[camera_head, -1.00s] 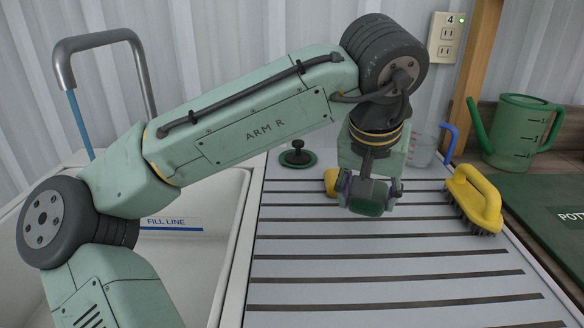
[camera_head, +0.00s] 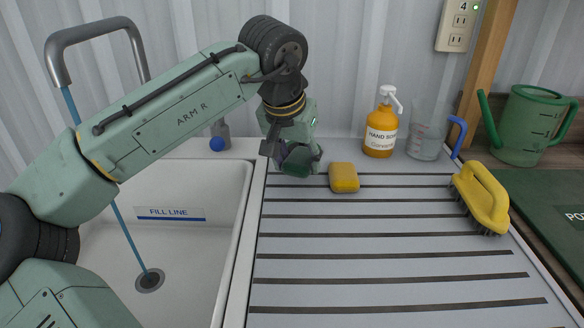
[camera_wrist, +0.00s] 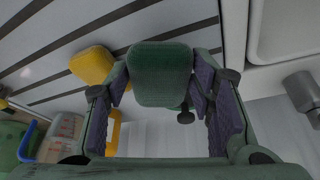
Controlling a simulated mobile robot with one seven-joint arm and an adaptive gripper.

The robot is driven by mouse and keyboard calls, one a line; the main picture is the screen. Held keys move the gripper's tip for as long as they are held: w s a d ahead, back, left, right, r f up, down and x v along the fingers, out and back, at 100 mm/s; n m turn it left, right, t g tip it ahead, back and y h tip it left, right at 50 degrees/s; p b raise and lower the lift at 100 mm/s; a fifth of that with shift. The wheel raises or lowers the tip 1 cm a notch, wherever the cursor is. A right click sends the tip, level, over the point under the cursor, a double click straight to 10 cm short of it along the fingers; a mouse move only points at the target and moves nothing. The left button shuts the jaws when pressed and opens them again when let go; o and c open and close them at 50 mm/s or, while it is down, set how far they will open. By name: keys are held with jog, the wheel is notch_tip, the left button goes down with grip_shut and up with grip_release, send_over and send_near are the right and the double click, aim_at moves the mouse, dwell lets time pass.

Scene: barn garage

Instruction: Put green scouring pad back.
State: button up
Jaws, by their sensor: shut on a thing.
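The green scouring pad (camera_head: 296,161) is between the fingers of my gripper (camera_head: 292,156), at the back left of the ribbed drainboard (camera_head: 390,261). In the wrist view the pad (camera_wrist: 160,72) is a rounded dark green block between the purple-lined fingers of my gripper (camera_wrist: 162,86). My gripper is shut on it. It appears held above the board; the exact height cannot be told. A dark knob (camera_wrist: 185,117) shows just past the pad in the wrist view; in the head view my gripper hides that spot.
A yellow sponge (camera_head: 343,178) lies just right of my gripper. Behind are an orange soap bottle (camera_head: 381,122) and a clear measuring jug (camera_head: 427,130). A yellow brush (camera_head: 481,197) and green watering can (camera_head: 528,124) stand right. The sink (camera_head: 180,230) is left. The board's front is clear.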

aim_at(289, 162)
jog(key=f, duration=0.1)
jog(key=a+f, duration=0.1)
jog(key=shift+w+f, duration=0.3)
jog(key=shift+w, duration=0.1)
jog(key=shift+f, duration=0.55)
jog(key=shift+f, duration=0.2)
jog(key=o, duration=1.1)
jog(key=shift+r, duration=0.1)
jog(key=shift+s+r, duration=0.1)
jog(key=shift+r, duration=0.4)
jog(key=v, duration=1.1)
jog(key=shift+s+a+r, duration=0.1)
jog(key=shift+s, duration=0.05)
